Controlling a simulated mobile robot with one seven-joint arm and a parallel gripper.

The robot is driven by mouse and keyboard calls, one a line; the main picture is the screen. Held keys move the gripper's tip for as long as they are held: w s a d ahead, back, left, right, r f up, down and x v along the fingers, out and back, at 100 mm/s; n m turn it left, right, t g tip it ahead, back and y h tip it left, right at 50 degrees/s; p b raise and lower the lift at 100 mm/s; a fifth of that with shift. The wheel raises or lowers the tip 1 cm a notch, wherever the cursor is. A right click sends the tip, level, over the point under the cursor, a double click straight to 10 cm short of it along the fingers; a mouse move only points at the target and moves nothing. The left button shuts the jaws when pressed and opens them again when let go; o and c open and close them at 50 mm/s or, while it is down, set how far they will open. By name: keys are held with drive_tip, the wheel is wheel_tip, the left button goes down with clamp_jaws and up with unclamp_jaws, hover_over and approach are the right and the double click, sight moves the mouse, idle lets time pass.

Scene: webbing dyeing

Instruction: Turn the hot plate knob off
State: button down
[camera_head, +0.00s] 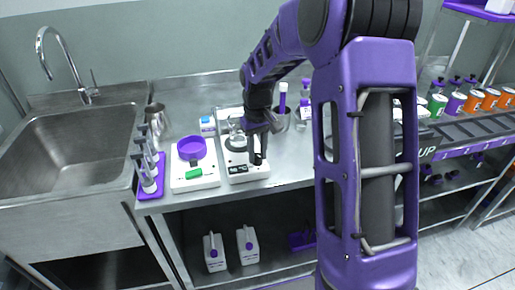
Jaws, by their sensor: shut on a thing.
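The hot plate (235,178) is a white box with a small dark display on its front. It stands on the steel bench near the bench's front edge. A glass vessel (237,142) stands on top of it, partly hidden by my arm. My gripper (257,157) points down at the front right of the hot plate, where its fingers are shut on the knob. The knob itself is hidden by the fingers, so its turn angle cannot be told.
A white scale (194,183) with a purple bowl (192,148) stands just left of the hot plate. Orange and green containers (474,100) stand far right.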

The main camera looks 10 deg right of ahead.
sight(257, 154)
drive_tip(key=n+p, duration=0.2)
drive_tip(key=n, duration=0.4)
drive_tip(key=shift+p, duration=0.35)
drive_tip(key=shift+n, duration=0.3)
drive_tip(key=c, duration=0.6)
unclamp_jaws()
wheel_tip(257, 154, up, 18)
drive_tip(key=p, duration=0.1)
drive_tip(key=shift+f+p, duration=0.25)
drive_tip(key=shift+p, duration=0.15)
